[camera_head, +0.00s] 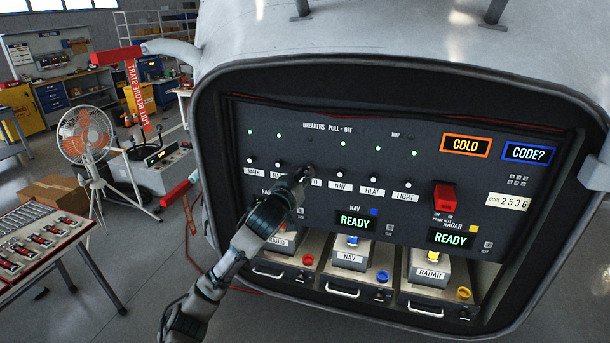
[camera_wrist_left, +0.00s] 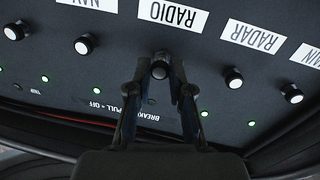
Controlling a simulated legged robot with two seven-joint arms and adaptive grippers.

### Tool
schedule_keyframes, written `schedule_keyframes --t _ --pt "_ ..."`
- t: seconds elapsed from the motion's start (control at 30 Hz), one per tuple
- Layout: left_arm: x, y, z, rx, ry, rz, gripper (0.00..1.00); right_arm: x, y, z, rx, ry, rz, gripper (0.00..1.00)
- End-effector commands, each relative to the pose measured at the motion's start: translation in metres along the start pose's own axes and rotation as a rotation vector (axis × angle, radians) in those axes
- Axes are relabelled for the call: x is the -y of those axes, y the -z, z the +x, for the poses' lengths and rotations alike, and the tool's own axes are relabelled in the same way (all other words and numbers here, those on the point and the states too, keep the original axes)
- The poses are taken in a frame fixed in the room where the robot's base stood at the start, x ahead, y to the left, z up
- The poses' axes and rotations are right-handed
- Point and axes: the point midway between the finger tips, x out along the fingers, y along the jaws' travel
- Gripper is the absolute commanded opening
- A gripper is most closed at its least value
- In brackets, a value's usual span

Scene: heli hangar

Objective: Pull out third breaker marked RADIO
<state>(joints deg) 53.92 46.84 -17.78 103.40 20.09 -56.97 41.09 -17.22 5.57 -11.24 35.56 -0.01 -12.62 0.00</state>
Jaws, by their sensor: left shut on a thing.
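The RADIO breaker (camera_wrist_left: 160,67) is a round knob under the RADIO label (camera_wrist_left: 172,14) in the left wrist view, third in the row. My left gripper (camera_wrist_left: 160,82) has its two fingers around this knob and is shut on it. In the head view my left gripper (camera_head: 304,174) reaches the breaker row from below and hides the knob and part of its label. The small light (camera_wrist_left: 150,101) by this breaker looks dark, while the neighbouring lights are green. My right gripper is not in view.
The RADAR breaker (camera_wrist_left: 233,78) and NAV breaker (camera_wrist_left: 84,44) flank the fingers. Below the row are READY displays (camera_head: 354,221), a red switch (camera_head: 444,197) and pull-out units (camera_head: 350,256). A fan (camera_head: 84,135) and a tool table (camera_head: 42,243) stand left.

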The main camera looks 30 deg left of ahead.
Motion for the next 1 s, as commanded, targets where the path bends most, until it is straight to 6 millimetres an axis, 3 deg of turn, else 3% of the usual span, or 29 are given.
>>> schedule_keyframes --t 0.2,0.23,0.3,0.67,0.77,1.0 --pt "0.004 0.000 0.000 0.004 0.014 0.002 0.00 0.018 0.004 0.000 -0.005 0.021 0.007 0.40" --pt "0.004 0.000 0.000 0.004 0.014 0.002 0.27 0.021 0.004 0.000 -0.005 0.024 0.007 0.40" --pt "0.005 0.000 0.000 0.004 0.013 0.001 0.45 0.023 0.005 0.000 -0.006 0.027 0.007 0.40" --pt "0.004 -0.001 -0.002 0.004 0.010 0.001 0.46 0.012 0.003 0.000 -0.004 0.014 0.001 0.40" --pt "0.003 -0.001 -0.014 0.002 0.009 0.001 0.46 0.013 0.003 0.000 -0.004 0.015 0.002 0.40" --pt "0.001 -0.001 -0.067 0.003 0.010 0.004 0.46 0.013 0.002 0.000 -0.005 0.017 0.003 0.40"
